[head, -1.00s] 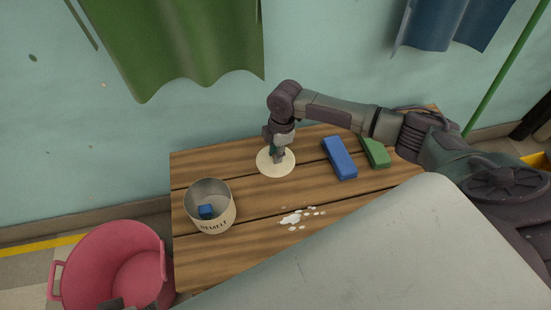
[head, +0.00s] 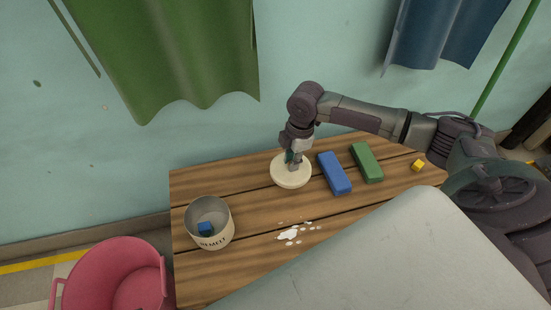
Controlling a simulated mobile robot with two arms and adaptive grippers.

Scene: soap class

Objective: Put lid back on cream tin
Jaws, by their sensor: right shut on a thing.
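The cream tin (head: 212,239) stands open and upright at the left of the wooden table, with dark lettering on its front. A small blue cube (head: 205,228) lies inside it. The round cream lid (head: 283,178) is at the back middle of the table, right of the tin and apart from it. My right gripper (head: 292,164) points down over the lid's middle and is shut on it. Whether the lid touches the table is hard to tell. My left gripper is not in view.
A blue bar (head: 334,173) and a green bar (head: 366,163) lie right of the lid. A yellow cube (head: 417,165) is further right. White spilled flakes (head: 289,234) lie in front on the wooden table (head: 262,213). A pink tub (head: 112,280) stands left of it.

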